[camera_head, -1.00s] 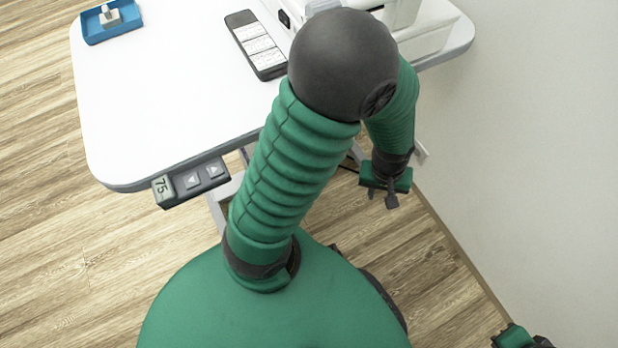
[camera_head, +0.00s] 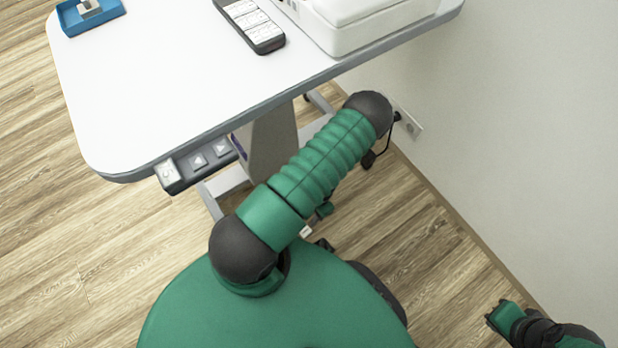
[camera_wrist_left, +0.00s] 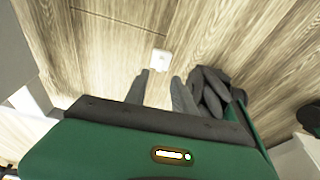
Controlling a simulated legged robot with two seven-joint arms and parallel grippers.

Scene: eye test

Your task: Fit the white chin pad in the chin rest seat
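My left gripper (camera_head: 318,217) hangs low over the floor, right of my body and below the table, partly hidden by its arm. In the left wrist view its two grey fingers (camera_wrist_left: 160,80) stand apart. A small white piece (camera_wrist_left: 160,60) shows just past the fingertips; I cannot tell whether it touches them or lies on the floor, or whether it is the chin pad. A pale block (camera_head: 88,7) sits in the blue tray (camera_head: 72,24) at the far left. The chin rest seat is not recognisable. My right gripper (camera_head: 494,318) is at the lower right, its fingers unclear.
The white table (camera_head: 150,90) has a white device (camera_head: 385,28) at its right end and a dark keypad (camera_head: 266,38) beside it. A height control (camera_head: 197,162) hangs under the front edge. A wall with a socket (camera_head: 411,124) bounds the right.

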